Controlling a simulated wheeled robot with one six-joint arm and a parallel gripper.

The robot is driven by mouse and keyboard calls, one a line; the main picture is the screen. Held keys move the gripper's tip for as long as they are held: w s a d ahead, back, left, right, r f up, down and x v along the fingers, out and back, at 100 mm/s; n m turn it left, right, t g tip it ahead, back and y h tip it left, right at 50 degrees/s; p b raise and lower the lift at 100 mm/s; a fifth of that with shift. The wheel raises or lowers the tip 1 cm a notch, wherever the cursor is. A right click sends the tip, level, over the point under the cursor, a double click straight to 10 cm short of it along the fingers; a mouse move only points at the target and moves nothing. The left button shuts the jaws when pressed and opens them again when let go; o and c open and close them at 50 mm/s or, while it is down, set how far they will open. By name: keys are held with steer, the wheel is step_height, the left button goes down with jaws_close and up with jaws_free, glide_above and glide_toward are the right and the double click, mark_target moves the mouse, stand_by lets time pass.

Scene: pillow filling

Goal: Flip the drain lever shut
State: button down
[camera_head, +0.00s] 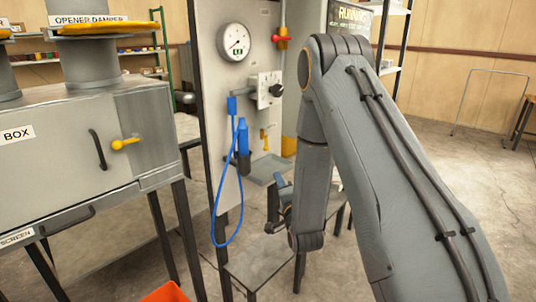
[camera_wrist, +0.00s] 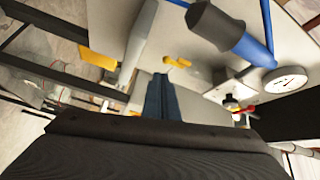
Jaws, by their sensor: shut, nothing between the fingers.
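A small yellow lever (camera_head: 265,138) is mounted low on the grey upright panel, above a small grey tray (camera_head: 268,170). It looks like the drain lever, but no label on it can be read. In the wrist view the yellow lever (camera_wrist: 177,62) lies just beyond the tips of my gripper (camera_wrist: 161,76). A gap seems to separate them, and I cannot tell its depth. My gripper's blue fingers are together and empty. In the head view my gripper (camera_head: 281,190) is low in front of the panel, partly hidden by my arm.
A blue tool (camera_head: 243,140) with a looping blue hose (camera_head: 219,205) hangs left of the lever. Above are a round gauge (camera_head: 234,42), a control box with a black knob (camera_head: 268,90) and a red-handled valve (camera_head: 284,38). A grey cabinet (camera_head: 60,150) stands at left.

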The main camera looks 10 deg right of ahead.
mark_target(267, 150)
steer(key=shift+s+r+m+t, duration=0.2)
steer(key=shift+r+m+t, duration=0.1)
steer(key=shift+t, duration=0.1)
steer(key=w+p, duration=0.1)
steer(key=w, duration=0.3)
steer(key=w+r+p, duration=0.1)
steer(key=w, duration=0.4)
steer(key=w+r+p, duration=0.1)
steer(key=w+p, duration=0.1)
steer(key=w, duration=0.3)
steer(key=shift+a+r, duration=0.15)
steer(key=shift+a, duration=0.15)
steer(key=shift+s, duration=0.1)
steer(key=shift+a, duration=0.25)
steer(key=shift+d, duration=0.35)
steer(key=shift+b, duration=0.5)
